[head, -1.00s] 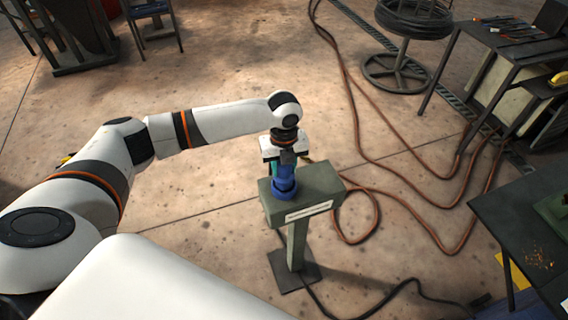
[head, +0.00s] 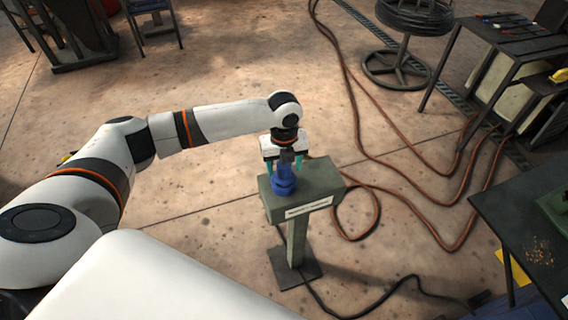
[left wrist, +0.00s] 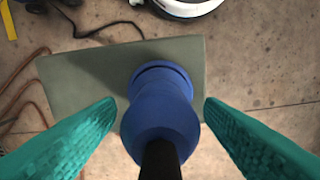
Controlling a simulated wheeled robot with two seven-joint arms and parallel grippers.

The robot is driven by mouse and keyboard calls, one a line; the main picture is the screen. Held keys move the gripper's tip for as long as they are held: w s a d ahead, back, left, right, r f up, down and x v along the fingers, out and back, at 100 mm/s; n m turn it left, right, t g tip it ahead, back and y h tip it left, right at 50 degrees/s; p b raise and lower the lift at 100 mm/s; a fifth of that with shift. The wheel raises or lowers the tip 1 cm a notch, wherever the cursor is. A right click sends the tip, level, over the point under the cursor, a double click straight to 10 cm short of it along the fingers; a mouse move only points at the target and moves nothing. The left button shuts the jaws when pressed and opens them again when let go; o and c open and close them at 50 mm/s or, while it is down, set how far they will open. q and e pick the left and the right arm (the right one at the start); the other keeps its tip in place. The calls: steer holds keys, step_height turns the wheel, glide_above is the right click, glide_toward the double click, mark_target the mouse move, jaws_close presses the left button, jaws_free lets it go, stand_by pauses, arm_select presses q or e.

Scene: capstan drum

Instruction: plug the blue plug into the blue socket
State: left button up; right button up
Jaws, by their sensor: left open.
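The blue plug (head: 286,170) stands upright in the blue socket (head: 284,188) on top of the grey-green pedestal (head: 322,184). In the left wrist view the plug (left wrist: 160,125) sits in line with the socket's wider blue ring (left wrist: 160,72), with no gap visible between them. A black cable end (left wrist: 160,160) rises from the plug toward the camera. My left gripper (head: 285,163) is open above the pedestal. In the left wrist view its teal fingers stand on either side of the plug, clear of it. My right gripper is not in view.
A white label (head: 309,208) is on the pedestal's front. Reddish hoses (head: 375,150) and a black cable (head: 390,292) lie on the floor to the right. A dark table (head: 520,215) stands at the right edge, and a tool bench (head: 505,40) behind it.

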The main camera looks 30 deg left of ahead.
arm_select(q)
step_height(320, 180, up, 12)
steer(key=shift+b, duration=0.35)
stand_by(0.4)
